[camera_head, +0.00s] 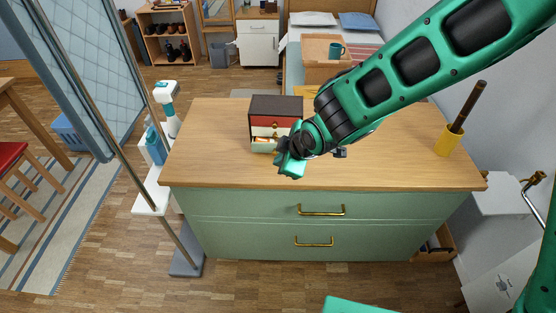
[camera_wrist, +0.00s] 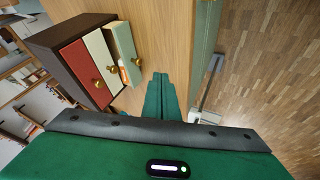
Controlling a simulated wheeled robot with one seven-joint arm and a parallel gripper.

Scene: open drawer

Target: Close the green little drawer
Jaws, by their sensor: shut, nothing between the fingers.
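A small dark-brown cabinet (camera_head: 276,104) stands on the wooden worktop, with a red drawer, a white drawer and a pale green little drawer (camera_head: 262,146) at the bottom. In the wrist view the green drawer (camera_wrist: 124,44) sticks out past the white drawer (camera_wrist: 100,58) and the red drawer (camera_wrist: 84,72). Its brass knob (camera_wrist: 138,62) faces out, and something orange shows at its open side. My gripper (camera_head: 291,170) is in front of the cabinet and partly covers its right side. In the wrist view its fingers (camera_wrist: 160,85) are together and empty, apart from the knob.
The worktop (camera_head: 210,140) is clear left of the cabinet. A yellow cup (camera_head: 449,142) with a dark stick stands at the right end. The large green drawers (camera_head: 321,203) below have brass handles.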

